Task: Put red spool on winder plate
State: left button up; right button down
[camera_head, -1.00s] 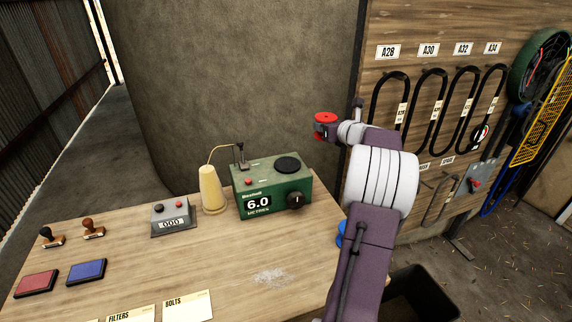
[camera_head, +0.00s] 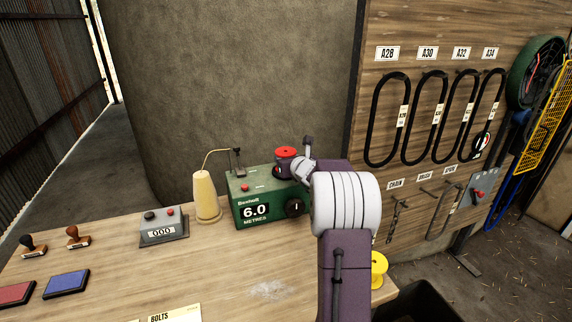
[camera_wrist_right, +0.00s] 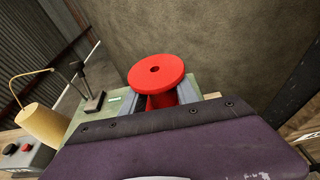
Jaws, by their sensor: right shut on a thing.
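The red spool (camera_head: 286,152) is upright between the fingers of my right gripper (camera_head: 287,165), which is shut on it. In the right wrist view the spool's round red top (camera_wrist_right: 157,73) with its centre hole shows, and the fingers clasp its core below. It is over the right part of the green winder box (camera_head: 254,211), which reads 6.0 metres. The black winder plate is mostly hidden behind the spool and gripper; I cannot tell whether the spool touches it. My left gripper is not in view.
A cream thread cone (camera_head: 206,196) stands left of the winder, its thread running to a small post (camera_head: 238,160). A grey counter (camera_head: 163,228) is further left. A yellow spool (camera_head: 379,266) shows beside my right arm. The wooden board (camera_head: 419,176) with hanging belts is to the right.

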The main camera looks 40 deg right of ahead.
jog(key=shift+f, duration=0.1)
jog(key=c, duration=0.9)
grip_release()
jog(key=shift+r, duration=0.35)
jog(key=v, duration=1.2)
jog(key=shift+a+f, duration=0.1)
jog(key=shift+f, duration=0.05)
